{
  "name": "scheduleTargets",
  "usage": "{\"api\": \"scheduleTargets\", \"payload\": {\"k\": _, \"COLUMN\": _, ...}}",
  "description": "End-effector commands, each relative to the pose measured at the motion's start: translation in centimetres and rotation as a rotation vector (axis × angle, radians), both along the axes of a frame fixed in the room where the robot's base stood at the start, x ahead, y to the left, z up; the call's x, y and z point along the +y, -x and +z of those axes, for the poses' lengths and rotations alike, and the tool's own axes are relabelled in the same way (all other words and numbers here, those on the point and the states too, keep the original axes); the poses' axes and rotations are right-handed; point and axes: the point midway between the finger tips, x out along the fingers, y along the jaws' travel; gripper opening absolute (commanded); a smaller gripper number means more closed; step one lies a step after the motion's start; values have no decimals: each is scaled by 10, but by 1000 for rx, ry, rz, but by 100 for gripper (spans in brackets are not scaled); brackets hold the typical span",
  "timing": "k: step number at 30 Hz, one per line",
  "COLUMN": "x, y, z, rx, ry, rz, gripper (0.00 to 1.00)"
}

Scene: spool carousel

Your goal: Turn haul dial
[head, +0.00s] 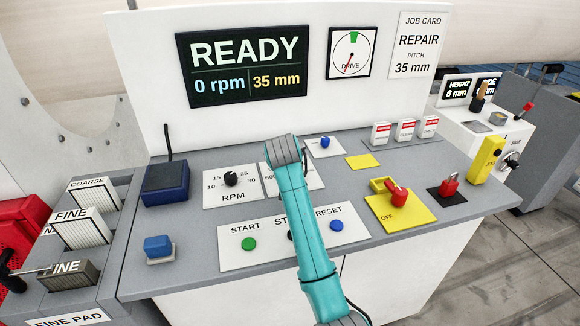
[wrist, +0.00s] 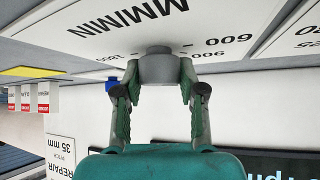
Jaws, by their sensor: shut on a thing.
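The haul dial (wrist: 158,62) is a grey round knob on a white plate marked MM/MIN, with 600, 900 and 1800 around it in the wrist view. My gripper (wrist: 159,74) is shut on the haul dial, one finger on each side. Its pointer and exact setting cannot be read. In the head view, my teal arm covers the dial, the gripper and most of the plate (head: 314,178); only the plate's edges show.
The RPM dial (head: 231,179) is left of the arm. The START (head: 249,244) and RESET (head: 336,225) buttons are in front. A blue knob (head: 325,142) is behind to the right. A red switch (head: 397,194) is on a yellow plate. The display (head: 243,66) reads READY, 0 rpm, 35 mm.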

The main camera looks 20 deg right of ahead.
Motion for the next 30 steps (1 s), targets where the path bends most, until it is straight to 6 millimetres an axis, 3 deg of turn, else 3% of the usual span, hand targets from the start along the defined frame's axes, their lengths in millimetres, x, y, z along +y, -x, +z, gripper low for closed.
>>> {"api": "scheduleTargets", "payload": {"k": 17, "x": -1, "y": 0, "z": 1, "rx": -1, "ry": 0, "rz": -42, "gripper": 5}}
{"api": "scheduleTargets", "payload": {"k": 18, "x": -1, "y": 0, "z": 1, "rx": -1, "ry": 0, "rz": -41, "gripper": 42}}
{"api": "scheduleTargets", "payload": {"k": 21, "x": 0, "y": 0, "z": 1, "rx": -1, "ry": 0, "rz": -41, "gripper": 66}}
{"api": "scheduleTargets", "payload": {"k": 30, "x": 0, "y": 0, "z": 0, "rx": 0, "ry": 0, "rz": -41, "gripper": 66}}
